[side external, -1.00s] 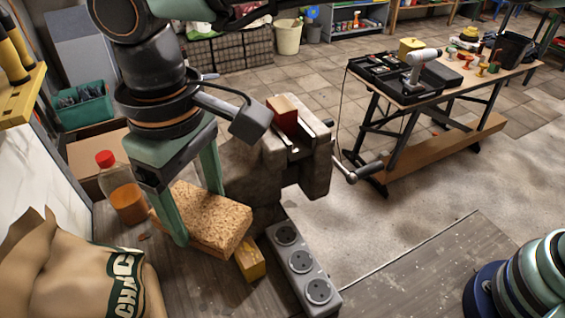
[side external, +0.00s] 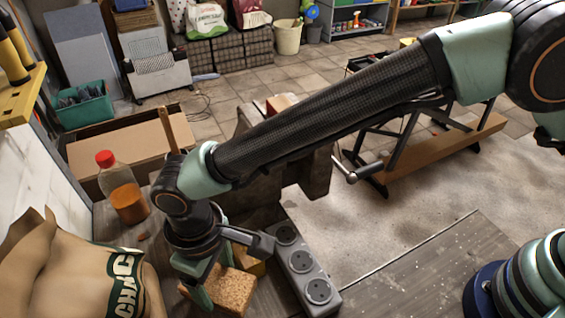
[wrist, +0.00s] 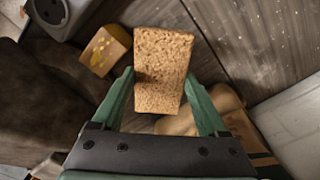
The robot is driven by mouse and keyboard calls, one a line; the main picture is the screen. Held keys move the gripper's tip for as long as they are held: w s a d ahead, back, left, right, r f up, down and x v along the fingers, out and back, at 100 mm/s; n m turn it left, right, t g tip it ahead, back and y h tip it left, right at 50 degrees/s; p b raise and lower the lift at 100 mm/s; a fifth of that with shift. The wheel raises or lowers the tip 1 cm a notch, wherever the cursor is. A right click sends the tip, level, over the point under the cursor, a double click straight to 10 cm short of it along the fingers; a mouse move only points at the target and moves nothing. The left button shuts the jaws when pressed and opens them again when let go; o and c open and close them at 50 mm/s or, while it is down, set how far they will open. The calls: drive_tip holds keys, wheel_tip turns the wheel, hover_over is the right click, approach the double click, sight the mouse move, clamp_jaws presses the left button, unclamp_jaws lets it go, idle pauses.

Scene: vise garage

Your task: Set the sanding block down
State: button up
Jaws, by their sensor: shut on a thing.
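The sanding block, a tan cork-textured block (side external: 235,290), is low over the grey wooden workbench (side external: 380,280), at the front left. I cannot tell whether it touches the bench. My gripper (side external: 212,288) points down and is shut on it. In the wrist view the sanding block (wrist: 165,70) sits between both green fingers of my gripper (wrist: 160,82), its long side running away from the palm. My wrist and fingers hide part of it in the side view.
A yellow block (wrist: 106,50) lies close beside the sanding block. A grey socket strip (side external: 301,264) is to its right. A charcoal bag (side external: 75,275) and an orange bottle with red cap (side external: 125,192) stand to the left. The vise (side external: 312,178) is behind, and bench to the right is clear.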

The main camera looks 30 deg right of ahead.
sight(221, 290)
drive_tip(key=shift+f, duration=2.15)
drive_tip(key=shift+f, duration=0.15)
drive_tip(key=o, duration=1.2)
drive_tip(key=shift+c, duration=0.2)
wheel_tip(221, 290, up, 12)
drive_tip(key=shift+r, duration=0.2)
